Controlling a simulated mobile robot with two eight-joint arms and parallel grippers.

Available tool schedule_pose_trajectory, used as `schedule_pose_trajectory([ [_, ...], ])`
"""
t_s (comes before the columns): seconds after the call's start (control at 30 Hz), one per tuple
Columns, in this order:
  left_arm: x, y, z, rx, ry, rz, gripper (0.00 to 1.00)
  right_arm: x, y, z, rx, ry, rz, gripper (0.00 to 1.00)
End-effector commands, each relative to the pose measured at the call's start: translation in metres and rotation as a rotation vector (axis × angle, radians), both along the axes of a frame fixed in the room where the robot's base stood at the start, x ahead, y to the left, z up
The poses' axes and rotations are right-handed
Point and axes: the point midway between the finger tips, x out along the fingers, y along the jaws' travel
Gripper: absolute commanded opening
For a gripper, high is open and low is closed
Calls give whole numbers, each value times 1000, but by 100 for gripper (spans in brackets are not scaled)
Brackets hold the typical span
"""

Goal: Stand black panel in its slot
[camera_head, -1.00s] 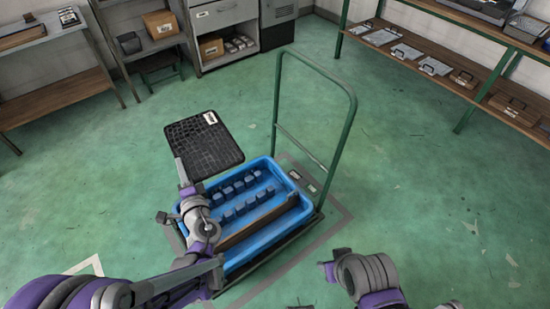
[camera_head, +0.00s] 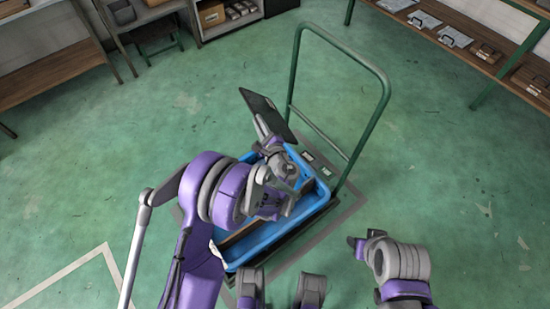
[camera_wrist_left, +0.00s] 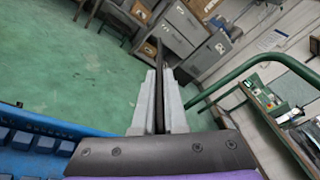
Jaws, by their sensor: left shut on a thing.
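The black panel (camera_head: 266,117) is held up in the air near the far left side of the blue tray (camera_head: 268,241). It is tilted and seen at a steep angle in the head view. In the left wrist view the panel (camera_wrist_left: 159,58) is nearly edge-on, a thin dark strip between the fingers. My left gripper (camera_head: 263,129) is shut on the panel's near edge; its light grey fingers also show in the left wrist view (camera_wrist_left: 158,105). My left arm hides much of the tray and its slots.
The tray sits on a trolley with a green upright handle (camera_head: 384,95) close to the panel's right. Blue slot blocks (camera_wrist_left: 43,143) show in the left wrist view. A wooden shelf (camera_head: 470,50) stands back right. The green floor around is clear.

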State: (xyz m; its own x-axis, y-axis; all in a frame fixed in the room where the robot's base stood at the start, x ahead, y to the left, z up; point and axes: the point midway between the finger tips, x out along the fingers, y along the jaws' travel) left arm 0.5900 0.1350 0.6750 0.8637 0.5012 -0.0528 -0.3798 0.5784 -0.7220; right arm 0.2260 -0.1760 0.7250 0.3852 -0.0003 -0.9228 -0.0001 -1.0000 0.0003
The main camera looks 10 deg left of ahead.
Motion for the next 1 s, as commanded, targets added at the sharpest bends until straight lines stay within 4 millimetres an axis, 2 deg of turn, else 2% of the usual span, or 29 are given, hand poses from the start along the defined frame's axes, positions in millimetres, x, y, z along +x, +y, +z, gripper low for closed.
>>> schedule_pose_trajectory([
  [0.13,4,-17,-45,214,147,48,0,0,0,0,0,0,0,50],
  [0.3,-2,-33,-96,423,309,102,0,0,0,1,0,0,0,50],
  [0.5,-16,-48,-146,568,438,150,0,0,0,1,0,-1,0,50],
  [0.63,-23,-52,-164,613,480,166,0,0,0,2,0,-1,0,50],
  [1.0,-27,-54,-189,632,501,175,0,0,0,-6,0,2,0,50],
])
